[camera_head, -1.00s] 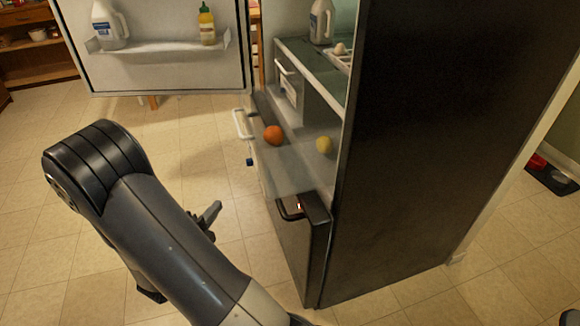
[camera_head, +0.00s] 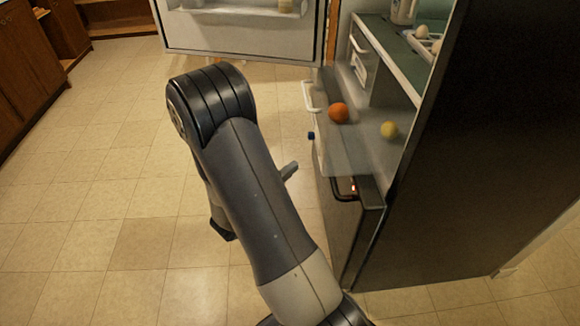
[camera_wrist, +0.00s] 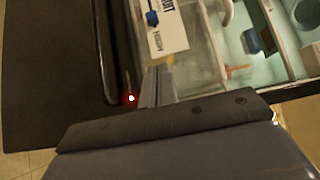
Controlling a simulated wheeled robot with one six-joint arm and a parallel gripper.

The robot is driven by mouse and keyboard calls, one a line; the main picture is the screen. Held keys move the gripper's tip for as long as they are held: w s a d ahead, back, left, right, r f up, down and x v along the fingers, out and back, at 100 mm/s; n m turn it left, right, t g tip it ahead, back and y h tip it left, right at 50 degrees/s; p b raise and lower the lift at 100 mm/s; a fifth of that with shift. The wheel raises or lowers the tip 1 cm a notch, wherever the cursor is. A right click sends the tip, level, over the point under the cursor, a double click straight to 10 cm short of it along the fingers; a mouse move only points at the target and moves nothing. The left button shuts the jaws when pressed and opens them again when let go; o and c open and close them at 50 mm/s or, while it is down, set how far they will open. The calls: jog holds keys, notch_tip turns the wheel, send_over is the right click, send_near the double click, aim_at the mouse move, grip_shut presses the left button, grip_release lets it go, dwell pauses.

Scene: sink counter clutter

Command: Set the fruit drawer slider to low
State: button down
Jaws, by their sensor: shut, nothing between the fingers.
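The fruit drawer (camera_head: 350,145) is a pale, see-through bin pulled out of the open fridge. A small blue slider knob (camera_head: 311,135) shows at its front left side. My gripper (camera_head: 289,170) is mostly hidden behind my arm in the head view, with one grey finger showing below and left of the slider. In the wrist view the gripper's grey fingertips (camera_wrist: 157,84) are shut and empty, just below the label and apart from the knob.
An orange (camera_head: 339,112) and a yellow fruit (camera_head: 388,130) lie in the drawer. The open fridge door (camera_head: 240,35) stands behind. A dark lower drawer front with a handle (camera_head: 345,193) and red light is close to my gripper. Tiled floor is clear at left.

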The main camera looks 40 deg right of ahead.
send_near(315, 137)
jog(key=s+d, duration=0.2)
jog(key=d, duration=0.1)
jog(key=shift+d+f+b, duration=0.1)
jog(key=shift+d+b, duration=0.05)
jog(key=shift+b, duration=0.15)
jog(key=w+d, duration=0.1)
jog(key=w, duration=0.1)
jog(key=shift+w+d, duration=0.35)
jog(key=shift+d, duration=0.05)
jog(key=shift+w+d, duration=0.2)
jog(key=shift+w, duration=0.2)
